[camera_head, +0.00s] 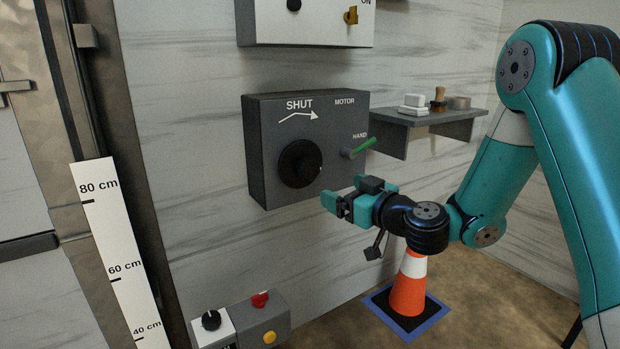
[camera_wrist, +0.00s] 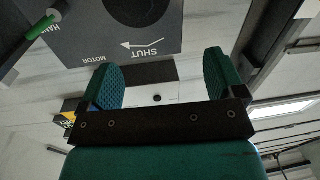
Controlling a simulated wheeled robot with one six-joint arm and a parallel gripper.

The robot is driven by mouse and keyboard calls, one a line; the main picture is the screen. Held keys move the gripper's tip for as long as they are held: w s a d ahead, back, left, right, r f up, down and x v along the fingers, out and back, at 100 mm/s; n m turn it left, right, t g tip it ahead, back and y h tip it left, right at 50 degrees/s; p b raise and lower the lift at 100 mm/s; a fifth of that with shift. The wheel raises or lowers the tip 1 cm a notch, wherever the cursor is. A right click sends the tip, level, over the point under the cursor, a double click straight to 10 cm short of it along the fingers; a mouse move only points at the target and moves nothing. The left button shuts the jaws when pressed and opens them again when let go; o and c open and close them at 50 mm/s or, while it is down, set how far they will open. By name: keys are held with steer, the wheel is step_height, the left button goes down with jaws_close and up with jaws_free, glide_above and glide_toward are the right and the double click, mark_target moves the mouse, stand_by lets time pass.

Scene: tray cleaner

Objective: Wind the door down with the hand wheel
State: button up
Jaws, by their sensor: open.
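The black round hand wheel (camera_head: 300,164) sits on the front of a grey wall box (camera_head: 262,140) marked SHUT with an arrow pointing right. It also shows at the top of the wrist view (camera_wrist: 138,8). A green lever (camera_head: 362,147) on the box sticks out beside the HAND label, below MOTOR. My gripper (camera_head: 334,203) is open and empty, in front of the box and to the lower right of the wheel, apart from it. In the wrist view its two teal fingers (camera_wrist: 160,66) stand wide apart. The door's metal frame (camera_head: 85,120) is at the left.
A height scale (camera_head: 118,260) stands beside the door frame. A shelf (camera_head: 430,128) with small items is right of the box. A switch box (camera_head: 305,25) is above. A button box (camera_head: 240,318) is below. An orange cone (camera_head: 408,290) stands on the floor beneath my arm.

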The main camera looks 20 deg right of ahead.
steer(key=d+h, duration=0.1)
steer(key=d, duration=0.1)
steer(key=p, duration=0.7)
glide_toward(311, 169)
steer(key=x, duration=0.2)
steer(key=shift+m+t+h, duration=0.3)
steer(key=shift+m+t, duration=0.2)
steer(key=x, duration=0.3)
steer(key=p+x, duration=0.1)
steer(key=x, duration=0.2)
steer(key=p+x, duration=0.1)
steer(key=x, duration=0.1)
steer(key=shift+w+a+f, duration=0.25)
steer(key=shift+w+a, duration=0.1)
steer(key=c, duration=0.9)
